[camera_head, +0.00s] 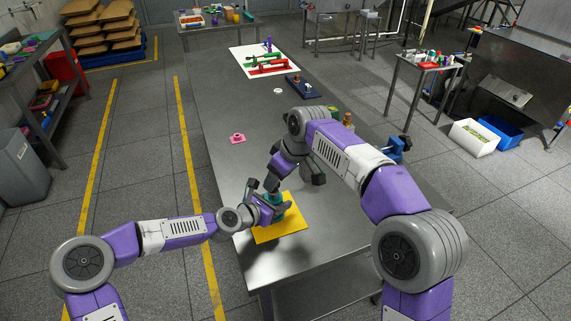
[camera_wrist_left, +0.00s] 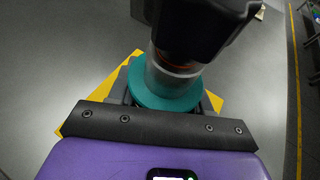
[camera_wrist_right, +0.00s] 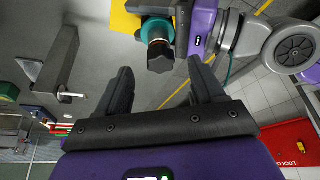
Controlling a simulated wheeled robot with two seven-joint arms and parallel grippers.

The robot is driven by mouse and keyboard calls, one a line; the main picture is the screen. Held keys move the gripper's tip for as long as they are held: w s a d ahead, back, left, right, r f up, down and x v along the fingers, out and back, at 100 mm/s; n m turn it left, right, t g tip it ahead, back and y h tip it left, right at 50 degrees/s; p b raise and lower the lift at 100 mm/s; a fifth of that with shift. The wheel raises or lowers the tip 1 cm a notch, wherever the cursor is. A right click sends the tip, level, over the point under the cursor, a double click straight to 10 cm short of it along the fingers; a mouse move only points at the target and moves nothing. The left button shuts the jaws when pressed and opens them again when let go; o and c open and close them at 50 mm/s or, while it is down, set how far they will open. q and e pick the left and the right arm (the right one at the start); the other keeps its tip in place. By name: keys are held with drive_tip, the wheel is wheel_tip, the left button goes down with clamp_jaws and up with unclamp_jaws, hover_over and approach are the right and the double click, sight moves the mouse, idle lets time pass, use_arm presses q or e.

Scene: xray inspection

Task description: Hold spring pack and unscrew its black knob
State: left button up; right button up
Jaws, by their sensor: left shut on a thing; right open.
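The spring pack stands over a yellow mat (camera_head: 285,228) at the near end of the steel table. Its teal flange (camera_wrist_left: 150,94) and clear grey body show in the left wrist view, with the black knob (camera_wrist_left: 205,28) above. My left gripper (camera_head: 270,208) is shut on the pack low down, from the left; its fingertips are partly hidden under the flange. My right gripper (camera_wrist_right: 160,66) is open. In the right wrist view the black knob (camera_wrist_right: 160,57) lies in line with the gap between its fingertips, seemingly beyond them. My right arm overhangs the pack in the head view.
A pink part (camera_head: 237,138) and a white ring (camera_head: 278,91) lie on the table. A dark blue tray (camera_head: 304,88) and a white board (camera_head: 250,72) with green and red parts sit farther back. A blue device (camera_head: 397,147) stands at the right edge. The table's left side is mostly clear.

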drive_tip(key=shift+x, duration=2)
drive_tip(key=shift+c, duration=0.3)
drive_tip(key=c, duration=1.2)
drive_tip(key=shift+o, duration=0.2)
drive_tip(key=n, duration=0.1)
drive_tip(key=n+g, duration=0.1)
drive_tip(key=n, duration=0.1)
drive_tip(key=n+y, duration=0.1)
drive_tip(key=n, duration=0.1)
drive_tip(key=shift+w+d+g, duration=0.15)
drive_tip(key=shift+w+g, duration=0.1)
drive_tip(key=shift+g, duration=0.15)
drive_tip(key=shift+n+g, duration=0.3)
drive_tip(key=shift+n, duration=0.7)
drive_tip(key=shift+w+n+g, duration=0.15)
drive_tip(key=shift+n+g, duration=0.45)
drive_tip(key=shift+n, duration=1.1)
drive_tip(key=shift+n+g, duration=0.3)
drive_tip(key=shift+n, duration=0.5)
